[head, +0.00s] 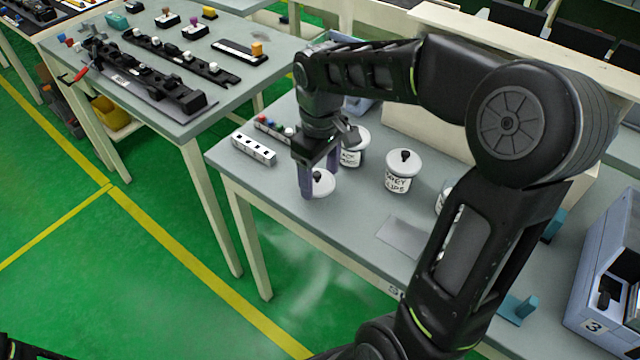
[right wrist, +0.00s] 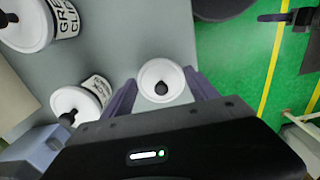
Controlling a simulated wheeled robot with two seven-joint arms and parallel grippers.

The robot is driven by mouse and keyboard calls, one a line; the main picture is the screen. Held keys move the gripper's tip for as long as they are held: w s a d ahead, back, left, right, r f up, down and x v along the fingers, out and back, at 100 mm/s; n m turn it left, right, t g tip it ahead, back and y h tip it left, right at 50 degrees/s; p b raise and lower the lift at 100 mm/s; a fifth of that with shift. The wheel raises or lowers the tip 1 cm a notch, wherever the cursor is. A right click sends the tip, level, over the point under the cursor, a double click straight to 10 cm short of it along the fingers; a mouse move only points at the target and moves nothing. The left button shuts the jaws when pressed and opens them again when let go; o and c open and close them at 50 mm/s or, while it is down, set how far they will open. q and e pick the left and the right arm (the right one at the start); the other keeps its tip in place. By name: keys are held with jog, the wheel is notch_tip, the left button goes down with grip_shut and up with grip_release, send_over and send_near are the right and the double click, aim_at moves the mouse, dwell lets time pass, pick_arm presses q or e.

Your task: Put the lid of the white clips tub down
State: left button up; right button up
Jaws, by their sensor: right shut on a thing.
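My right gripper (head: 320,185) points down over the front part of the grey table. It is shut on a round white lid with a black knob (head: 322,183), with one finger on each side. In the right wrist view the lid (right wrist: 152,74) sits between the two fingers (right wrist: 162,95). I cannot tell whether the lid touches the table. A tub partly hidden behind my right arm (head: 441,201) stands right of the grey clips tub; its label cannot be read. Only a dark piece of my left arm shows at the bottom left; its jaws are unclear.
The lidded grey clips tub (head: 398,180) and the black clips tub (head: 352,155) stand behind and right of my gripper. A white slotted block (head: 253,149) lies to the left. A flat grey plate (head: 403,237) lies to the right. The table's front edge is close.

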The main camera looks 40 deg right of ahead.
aim_at(320, 178)
jog(key=shift+f, duration=1.7)
jog(key=shift+f, duration=0.1)
jog(key=o, duration=1.3)
notch_tip(320, 178, up, 12)
jog(key=shift+r, duration=0.2)
jog(key=shift+f, duration=0.1)
